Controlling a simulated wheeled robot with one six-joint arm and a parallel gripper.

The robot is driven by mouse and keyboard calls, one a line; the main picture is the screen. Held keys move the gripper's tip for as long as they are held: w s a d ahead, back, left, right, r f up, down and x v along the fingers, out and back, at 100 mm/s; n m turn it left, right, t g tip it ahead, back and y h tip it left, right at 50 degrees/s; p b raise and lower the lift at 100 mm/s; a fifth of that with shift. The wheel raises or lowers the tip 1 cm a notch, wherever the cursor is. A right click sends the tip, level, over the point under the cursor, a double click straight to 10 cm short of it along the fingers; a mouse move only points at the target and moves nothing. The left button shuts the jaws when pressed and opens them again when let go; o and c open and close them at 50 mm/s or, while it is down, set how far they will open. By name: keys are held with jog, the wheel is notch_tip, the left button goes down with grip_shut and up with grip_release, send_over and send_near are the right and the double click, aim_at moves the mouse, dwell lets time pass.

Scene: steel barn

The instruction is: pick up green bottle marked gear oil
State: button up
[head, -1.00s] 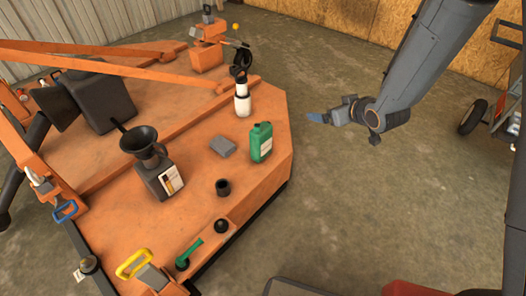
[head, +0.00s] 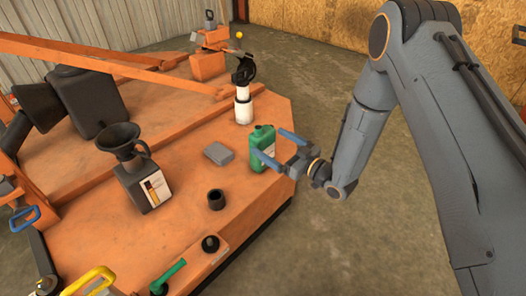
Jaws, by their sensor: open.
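The green bottle (head: 263,143) with a pale label stands upright on the orange deck near its right edge. The label's writing is too small to read. My gripper (head: 272,146) is open at the bottle's right side, with its blue fingers reaching toward it. One finger shows behind the bottle's upper right and the other crosses in front of its lower part. I cannot tell whether either finger touches the bottle.
A white bottle with a black top (head: 243,100) stands behind the green bottle. A grey block (head: 218,153) lies to its left, and a black cup (head: 216,199) stands nearer. A dark jug with a funnel (head: 140,175) is further left. Open floor lies right of the deck.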

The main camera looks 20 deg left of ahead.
jog(key=b+x, duration=0.2)
jog(key=x, duration=0.3)
jog(key=shift+w, duration=0.2)
jog(key=shift+r, duration=0.1)
jog(key=c, duration=2.2)
